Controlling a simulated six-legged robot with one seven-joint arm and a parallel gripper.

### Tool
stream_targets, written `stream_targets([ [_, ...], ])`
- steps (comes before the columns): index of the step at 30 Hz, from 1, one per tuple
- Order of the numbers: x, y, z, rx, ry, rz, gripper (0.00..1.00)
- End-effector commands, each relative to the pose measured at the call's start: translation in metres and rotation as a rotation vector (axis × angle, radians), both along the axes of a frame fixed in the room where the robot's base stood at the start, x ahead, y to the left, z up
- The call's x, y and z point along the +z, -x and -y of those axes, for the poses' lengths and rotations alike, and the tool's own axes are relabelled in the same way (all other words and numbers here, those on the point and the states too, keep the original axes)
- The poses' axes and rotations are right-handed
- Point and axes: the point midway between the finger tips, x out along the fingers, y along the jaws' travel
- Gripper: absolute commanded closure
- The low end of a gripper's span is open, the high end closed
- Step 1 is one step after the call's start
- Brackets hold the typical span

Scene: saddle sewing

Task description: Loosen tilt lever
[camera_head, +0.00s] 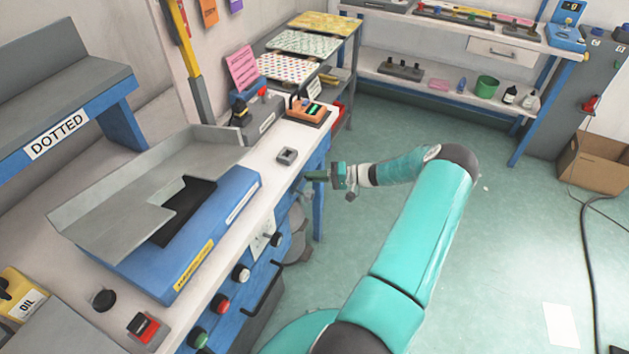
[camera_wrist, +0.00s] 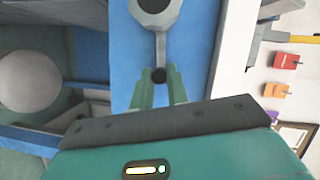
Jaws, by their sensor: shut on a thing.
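The tilt lever (camera_wrist: 161,48) is a grey arm on a round grey hub (camera_wrist: 152,8) against a blue panel, in the wrist view. In the head view my gripper (camera_head: 308,177) reaches in from the right to the blue side of the workbench. The lever is small there and partly hidden by the fingers.
A blue machine with a grey tray (camera_head: 150,185) stands on the white-topped workbench. Knobs and buttons (camera_head: 240,272) line the bench front. A shelf with patterned sheets (camera_head: 305,42) is behind. The floor (camera_head: 520,230) to the right is mostly open; a cable and cardboard box (camera_head: 595,165) lie far right.

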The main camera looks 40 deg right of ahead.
Motion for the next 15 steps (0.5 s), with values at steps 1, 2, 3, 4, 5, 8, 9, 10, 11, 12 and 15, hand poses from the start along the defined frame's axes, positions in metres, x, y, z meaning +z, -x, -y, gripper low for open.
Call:
stream_targets([
  [1,0.0036,0.0004,0.0002,0.0,0.029,0.01,1.0],
  [2,0.0045,0.0004,0.0,0.0,0.045,0.015,1.0],
  [3,0.0059,0.0004,-0.0002,0.0,0.066,0.023,1.0],
  [4,0.0069,0.0004,-0.0005,0.0,0.078,0.027,1.0],
  [5,0.0078,0.0004,-0.001,0.0,0.089,0.032,1.0],
  [8,0.0103,0.0004,-0.0015,0.0,0.123,0.044,1.0],
  [9,0.011,0.0004,-0.0017,0.0,0.133,0.048,1.0],
  [10,0.0114,0.0004,-0.0018,0.0,0.138,0.05,1.0],
  [11,0.0117,0.0005,-0.0019,0.0,0.143,0.052,1.0],
  [12,0.012,0.0005,-0.0021,-0.001,0.149,0.054,1.0],
  [15,0.0124,0.0005,-0.0024,-0.001,0.157,0.057,1.0],
])
